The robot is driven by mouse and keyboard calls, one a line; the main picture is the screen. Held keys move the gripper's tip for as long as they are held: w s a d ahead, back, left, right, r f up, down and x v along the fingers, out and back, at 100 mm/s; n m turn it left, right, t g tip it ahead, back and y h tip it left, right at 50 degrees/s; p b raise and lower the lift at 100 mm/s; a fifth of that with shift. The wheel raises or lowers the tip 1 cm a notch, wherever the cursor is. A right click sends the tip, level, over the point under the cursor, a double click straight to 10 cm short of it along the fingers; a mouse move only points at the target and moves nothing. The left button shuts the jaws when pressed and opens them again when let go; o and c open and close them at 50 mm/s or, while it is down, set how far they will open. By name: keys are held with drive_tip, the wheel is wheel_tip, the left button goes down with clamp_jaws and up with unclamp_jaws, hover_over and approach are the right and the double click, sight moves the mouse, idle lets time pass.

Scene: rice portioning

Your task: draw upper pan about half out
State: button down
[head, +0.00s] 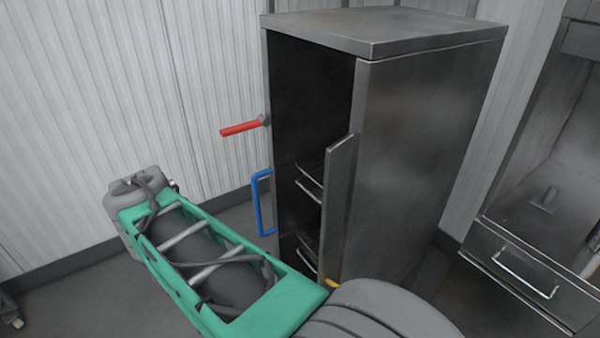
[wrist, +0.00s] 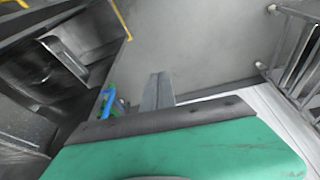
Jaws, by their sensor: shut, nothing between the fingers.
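The tall steel cabinet (head: 430,150) stands open at its front in the head view. Inside, the upper pan (head: 309,188) shows a pale front edge or handle, with the lower pan (head: 306,263) below it. How far each sits in cannot be told. My gripper (wrist: 157,92) has its fingers together and empty in the wrist view. I cannot make out the gripper in the head view, where my green arm reaches left in front of the cabinet. A steel pan-like shape (wrist: 68,52) lies left of the fingers in the wrist view, apart from them.
A blue handle (head: 257,203) and a red handle (head: 240,128) stick out at the cabinet's left edge. A narrow upright panel (head: 340,200) stands at its front right. A steel drawer unit (head: 525,270) is at the right. A metal rack (wrist: 298,65) shows at right in the wrist view.

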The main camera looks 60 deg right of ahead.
drive_tip(key=s+d+r+m+g+p, duration=0.1)
drive_tip(key=s+d+r+m+p, duration=0.1)
drive_tip(key=s+d+r+m, duration=0.55)
drive_tip(key=s+d+r+m+g+h+p, duration=0.15)
drive_tip(key=d+m, duration=0.25)
drive_tip(key=d, duration=0.7)
drive_tip(key=s+d+r+m+g+p, duration=0.2)
drive_tip(key=s+d+r+m, duration=0.3)
drive_tip(key=d, duration=0.4)
drive_tip(key=x, duration=1)
drive_tip(key=shift+a, duration=0.25)
drive_tip(key=shift+w+f, duration=0.1)
drive_tip(key=shift+f, duration=0.05)
